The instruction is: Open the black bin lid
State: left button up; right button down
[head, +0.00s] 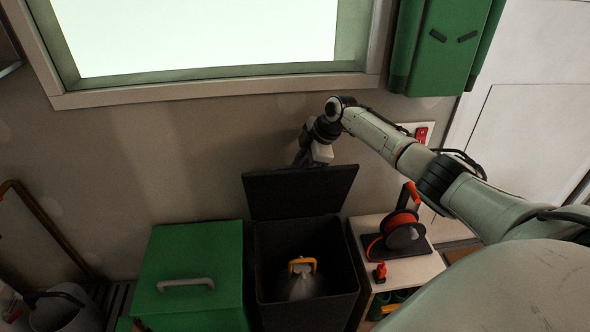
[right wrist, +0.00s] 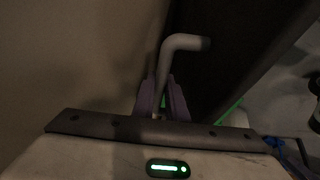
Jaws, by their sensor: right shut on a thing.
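The black bin (head: 306,298) stands against the wall. Its black lid (head: 300,193) is raised to nearly upright, so the inside shows. My right gripper (head: 302,158) is at the lid's top edge, close to the wall. In the right wrist view, the purple fingers of my right gripper (right wrist: 161,100) are shut on a grey bent handle (right wrist: 184,43) beside the dark lid panel (right wrist: 225,50). The handle is hidden in the head view. My left gripper is in neither view.
A whitish thing with an orange handle (head: 302,267) sits inside the bin. A green box (head: 192,270) with a grey handle stands left. A low cabinet (head: 425,267) with a red cable reel (head: 402,232) stands right. A window and a green wall cabinet (head: 440,50) are above.

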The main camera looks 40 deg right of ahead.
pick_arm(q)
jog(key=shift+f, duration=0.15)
pick_arm(e)
jog(key=c, duration=1.8)
grip_release()
jog(key=shift+f, duration=0.1)
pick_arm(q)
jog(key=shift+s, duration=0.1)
pick_arm(e)
jog(key=shift+o, duration=0.2)
pick_arm(q)
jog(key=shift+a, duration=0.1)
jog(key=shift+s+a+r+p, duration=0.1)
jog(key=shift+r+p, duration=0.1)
jog(key=shift+p, duration=0.25)
pick_arm(e)
jog(key=v, duration=1)
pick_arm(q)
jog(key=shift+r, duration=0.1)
pick_arm(e)
jog(key=shift+s, duration=0.1)
